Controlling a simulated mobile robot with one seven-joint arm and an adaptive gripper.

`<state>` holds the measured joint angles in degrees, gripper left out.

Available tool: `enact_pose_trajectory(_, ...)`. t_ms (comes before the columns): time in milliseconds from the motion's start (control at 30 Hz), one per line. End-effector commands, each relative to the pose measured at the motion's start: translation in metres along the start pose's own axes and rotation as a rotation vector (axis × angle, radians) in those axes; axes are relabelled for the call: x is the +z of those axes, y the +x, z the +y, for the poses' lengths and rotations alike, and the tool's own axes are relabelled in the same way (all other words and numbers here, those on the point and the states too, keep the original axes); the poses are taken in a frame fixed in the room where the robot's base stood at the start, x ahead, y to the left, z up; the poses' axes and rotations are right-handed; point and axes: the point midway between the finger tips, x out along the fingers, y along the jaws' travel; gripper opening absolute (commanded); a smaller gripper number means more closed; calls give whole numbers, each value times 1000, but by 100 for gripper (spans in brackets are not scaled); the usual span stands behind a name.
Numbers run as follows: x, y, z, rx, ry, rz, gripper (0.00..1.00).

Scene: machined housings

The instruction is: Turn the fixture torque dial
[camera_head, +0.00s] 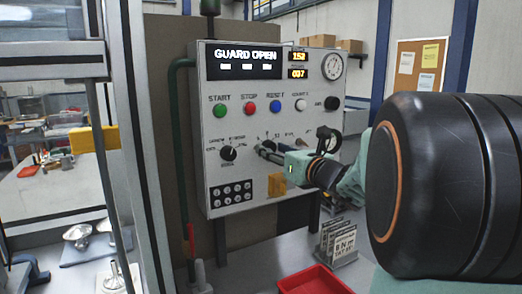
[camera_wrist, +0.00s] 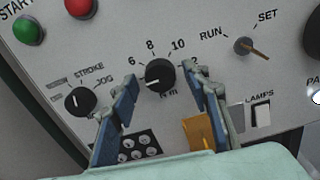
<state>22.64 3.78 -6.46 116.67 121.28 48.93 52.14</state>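The torque dial (camera_wrist: 160,75) is a round black knob on the grey panel, with 6, 8, 10 and a partly covered 12 around it and "N m" below. Its white pointer mark faces lower left in the wrist view, below the 6. My gripper (camera_wrist: 162,80) is open, with one blue-padded finger on each side of the dial. Gaps show between the fingers and the knob, and I cannot tell how far the tips are from the panel. In the head view my gripper (camera_head: 269,151) reaches the panel from the right and mostly covers the dial.
The control panel (camera_head: 240,120) reads "GUARD OPEN". A stroke/jog knob (camera_wrist: 80,101) sits left of the dial, a run/set key switch (camera_wrist: 243,45) right. A red tray (camera_head: 315,281) stands below.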

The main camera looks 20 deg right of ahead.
Motion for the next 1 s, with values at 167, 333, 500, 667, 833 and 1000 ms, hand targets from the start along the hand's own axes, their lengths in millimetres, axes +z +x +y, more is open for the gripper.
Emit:
enact_pose_trajectory(167, 0, 0, 0, 0, 0, 0, 21)
enact_pose_trajectory(333, 0, 0, 0, 0, 0, 0, 3)
enact_pose_trajectory(500, -2, 0, 0, 1, -16, 0, 3)
enact_pose_trajectory(667, -3, 0, 0, 1, -68, -2, 3)
enact_pose_trajectory(833, 0, 0, 0, 0, -94, 0, 3)
enact_pose_trajectory(1000, 0, 0, 0, 0, -93, 1, 3)
